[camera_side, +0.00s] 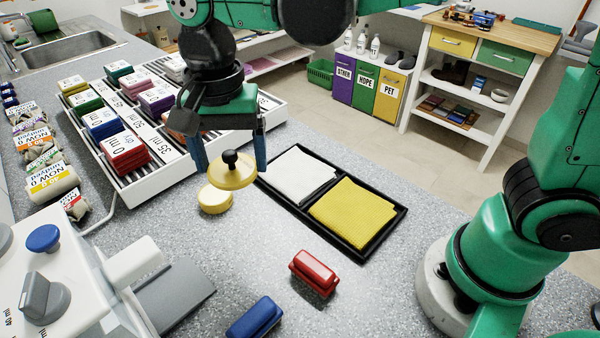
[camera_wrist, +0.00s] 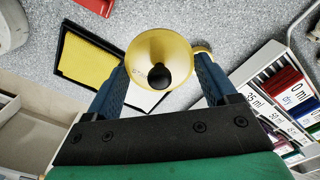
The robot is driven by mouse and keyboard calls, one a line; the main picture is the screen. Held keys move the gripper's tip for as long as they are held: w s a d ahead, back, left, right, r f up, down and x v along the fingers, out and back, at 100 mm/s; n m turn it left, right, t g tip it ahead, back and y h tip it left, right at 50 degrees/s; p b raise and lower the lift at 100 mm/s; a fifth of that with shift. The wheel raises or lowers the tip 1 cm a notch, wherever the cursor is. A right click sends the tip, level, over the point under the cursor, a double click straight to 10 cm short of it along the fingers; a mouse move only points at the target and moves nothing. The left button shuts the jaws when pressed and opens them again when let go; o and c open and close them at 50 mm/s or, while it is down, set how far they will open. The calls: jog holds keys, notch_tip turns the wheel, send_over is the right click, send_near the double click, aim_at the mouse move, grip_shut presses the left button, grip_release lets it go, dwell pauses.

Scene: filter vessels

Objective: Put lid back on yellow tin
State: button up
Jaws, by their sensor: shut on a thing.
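The yellow lid (camera_side: 232,172) with its black knob is held between the blue fingers of my gripper (camera_side: 231,160). It hangs above the counter, slightly tilted in the side view. In the wrist view the lid (camera_wrist: 158,58) sits between the two fingertips, knob toward the camera. The yellow tin (camera_side: 214,200) stands on the counter just below and a little left of the lid; the lid is apart from it. In the wrist view only a small part of the tin (camera_wrist: 202,48) shows, beside the right fingertip. The tin's top is partly hidden by the lid.
A black tray (camera_side: 356,252) with a white cloth and a yellow cloth (camera_side: 352,212) lies to the right. A rack (camera_side: 122,190) of coloured blocks stands at left. A red block (camera_side: 314,271) and a blue block (camera_side: 254,318) lie in front. Counter around the tin is clear.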

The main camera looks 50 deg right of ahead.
notch_tip(320, 180, up, 4)
jog(key=shift+w+r, duration=0.1)
jog(key=w+f, duration=0.4)
jog(key=w, duration=0.2)
send_over(214, 192)
notch_tip(214, 192, down, 7)
jog(key=shift+r, duration=0.15)
jog(key=shift+f, duration=2.9)
jog(key=shift+f, duration=0.2)
jog(key=o, duration=1.1)
jog(key=shift+r, duration=0.15)
